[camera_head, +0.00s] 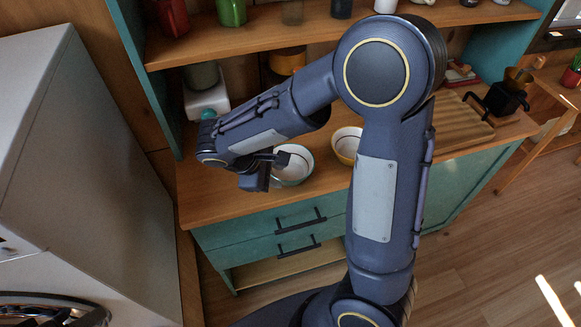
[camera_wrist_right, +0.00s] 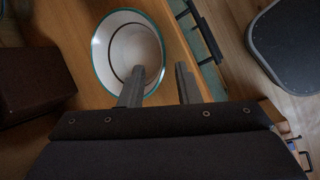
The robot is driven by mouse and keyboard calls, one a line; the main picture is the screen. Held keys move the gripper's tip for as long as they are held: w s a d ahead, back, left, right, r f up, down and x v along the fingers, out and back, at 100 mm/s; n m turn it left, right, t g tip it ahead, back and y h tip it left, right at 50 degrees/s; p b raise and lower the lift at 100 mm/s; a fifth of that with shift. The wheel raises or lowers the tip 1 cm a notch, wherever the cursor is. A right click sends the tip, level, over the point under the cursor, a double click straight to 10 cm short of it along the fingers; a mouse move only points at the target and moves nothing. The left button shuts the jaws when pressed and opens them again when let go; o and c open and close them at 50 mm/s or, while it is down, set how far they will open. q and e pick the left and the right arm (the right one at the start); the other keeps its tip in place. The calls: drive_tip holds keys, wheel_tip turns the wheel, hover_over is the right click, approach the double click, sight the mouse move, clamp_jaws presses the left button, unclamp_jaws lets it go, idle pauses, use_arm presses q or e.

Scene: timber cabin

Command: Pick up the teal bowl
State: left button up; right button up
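The teal bowl (camera_head: 297,172) stands upright on the wooden counter, white inside with a dark ring and a teal rim. It also shows in the right wrist view (camera_wrist_right: 125,48), seen from above and empty. My right gripper (camera_head: 270,168) is at the bowl's left side in the head view and hides part of it. In the wrist view my right gripper (camera_wrist_right: 161,84) is open, with one finger overlapping the bowl's inside and the other beyond its rim. Nothing is between the fingers except perhaps the rim; contact cannot be told. My left gripper is out of view.
A yellow bowl (camera_head: 346,146) stands on the counter to the right, partly behind my arm. A white appliance (camera_head: 207,100) stands at the back left. A shelf (camera_head: 245,40) runs above the counter. Drawer handles (camera_head: 298,246) stick out below the counter's front edge.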

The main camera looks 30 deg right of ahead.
sight(284, 180)
drive_tip(key=x, duration=0.5)
drive_tip(key=shift+f+p, duration=0.35)
clamp_jaws()
